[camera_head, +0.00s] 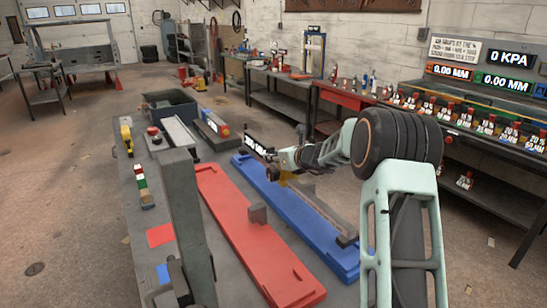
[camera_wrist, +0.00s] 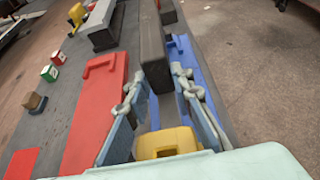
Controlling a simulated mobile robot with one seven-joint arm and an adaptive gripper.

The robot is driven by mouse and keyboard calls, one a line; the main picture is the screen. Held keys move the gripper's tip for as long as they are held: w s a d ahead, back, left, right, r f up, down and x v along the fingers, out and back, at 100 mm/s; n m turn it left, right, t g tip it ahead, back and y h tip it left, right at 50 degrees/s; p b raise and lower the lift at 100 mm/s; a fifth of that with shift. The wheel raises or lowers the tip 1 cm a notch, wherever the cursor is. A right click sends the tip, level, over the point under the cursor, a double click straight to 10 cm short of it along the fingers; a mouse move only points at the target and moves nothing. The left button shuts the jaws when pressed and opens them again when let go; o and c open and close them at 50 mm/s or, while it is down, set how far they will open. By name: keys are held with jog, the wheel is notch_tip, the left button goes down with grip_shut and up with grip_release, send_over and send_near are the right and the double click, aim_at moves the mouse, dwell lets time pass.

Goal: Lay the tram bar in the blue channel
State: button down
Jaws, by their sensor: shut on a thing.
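The tram bar (camera_head: 322,208) is a long grey-brown bar lined up lengthwise over the blue channel (camera_head: 251,168). In the wrist view the dark bar (camera_wrist: 155,55) runs away from me between the fingers, with the blue channel (camera_wrist: 186,55) showing beside it. My gripper (camera_head: 284,178) is shut on the bar. A yellow block (camera_wrist: 165,142) shows between the finger bases, close to the wrist. I cannot tell whether the bar rests on the channel floor or hangs just above it. The fingers and the bar hide part of the channel.
A grey post (camera_head: 185,220) stands at the bench's near left. A dark bin (camera_head: 170,106) is at the far end. A side bench (camera_head: 500,165) stands at right.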

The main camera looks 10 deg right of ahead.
aim_at(273, 164)
jog(key=shift+f+b, duration=1.8)
jog(key=shift+b, duration=0.25)
jog(key=c, duration=1.8)
grip_release()
jog(key=shift+r, duration=0.1)
jog(key=shift+o, duration=1)
jog(key=shift+s+f, duration=0.15)
jog(key=shift+f, duration=0.25)
jog(key=v, duration=1.2)
jog(key=shift+r, duration=0.25)
jog(key=shift+d, duration=0.1)
